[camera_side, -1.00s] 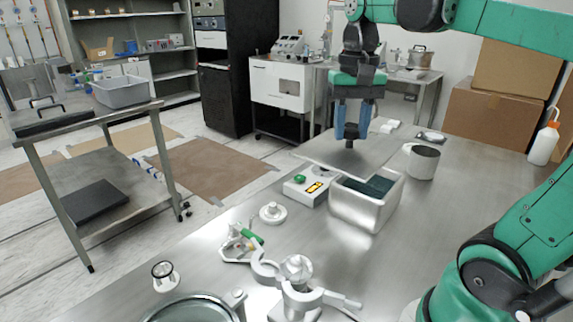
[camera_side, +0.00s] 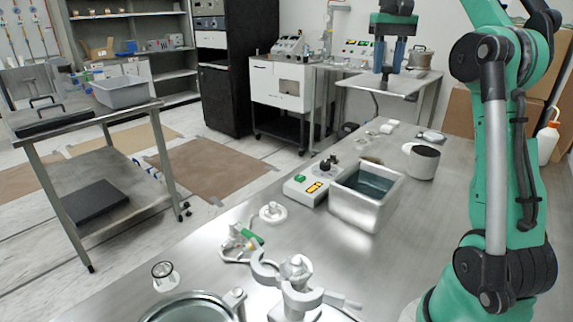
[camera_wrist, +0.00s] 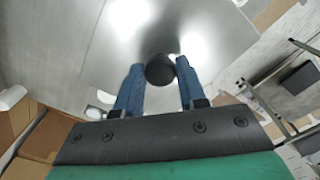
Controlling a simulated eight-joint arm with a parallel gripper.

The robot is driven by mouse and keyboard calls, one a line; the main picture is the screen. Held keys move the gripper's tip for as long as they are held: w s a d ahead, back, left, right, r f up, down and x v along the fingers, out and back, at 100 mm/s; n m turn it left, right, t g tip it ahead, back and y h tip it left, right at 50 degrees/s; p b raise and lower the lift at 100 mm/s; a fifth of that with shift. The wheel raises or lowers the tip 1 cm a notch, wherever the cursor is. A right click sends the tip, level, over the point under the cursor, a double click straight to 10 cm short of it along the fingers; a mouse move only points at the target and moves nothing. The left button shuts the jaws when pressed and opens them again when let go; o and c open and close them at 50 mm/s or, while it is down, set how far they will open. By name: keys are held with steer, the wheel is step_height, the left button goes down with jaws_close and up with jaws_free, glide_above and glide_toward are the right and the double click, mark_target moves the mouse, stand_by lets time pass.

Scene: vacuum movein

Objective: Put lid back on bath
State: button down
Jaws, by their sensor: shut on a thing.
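The bath (camera_side: 355,210) is a metal box on the steel table in the side view. Its top is open and dark liquid shows inside. My gripper (camera_side: 388,72) is high above and behind the bath, toward the back of the table. In the wrist view, my gripper (camera_wrist: 160,85) has its blue fingers on either side of the round black knob (camera_wrist: 160,70) of the lid. The lid (camera_wrist: 110,50) is a flat metal plate, also in the side view (camera_side: 372,84), held up roughly level. Its outline blends there with the back table.
A control box with a green knob (camera_side: 305,188) stands against the bath's left side. A metal beaker (camera_side: 423,162) stands to its right. A white clamp fitting (camera_side: 296,268) and a glass-topped vessel (camera_side: 190,308) are in front. Cardboard boxes (camera_side: 459,110) stand behind my arm.

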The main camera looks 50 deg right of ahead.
step_height(320, 180, down, 19)
stand_by(0.5)
steer(key=shift+a+f, duration=0.1)
steer(key=shift+f, duration=0.05)
steer(key=shift+f, duration=0.3)
steer(key=c, duration=0.5)
jaws_free()
step_height(320, 180, up, 13)
steer(key=a+f+n+t, duration=0.3)
steer(key=a+f+n, duration=0.1)
steer(key=a, duration=0.8)
steer(key=w+a+f+n+t, duration=0.1)
steer(key=a+f+n+t, duration=0.3)
steer(key=a, duration=0.8)
step_height(320, 180, down, 3)
steer(key=shift+a+r+n, duration=0.15)
steer(key=shift+a+n, duration=0.1)
steer(key=shift+n, duration=0.25)
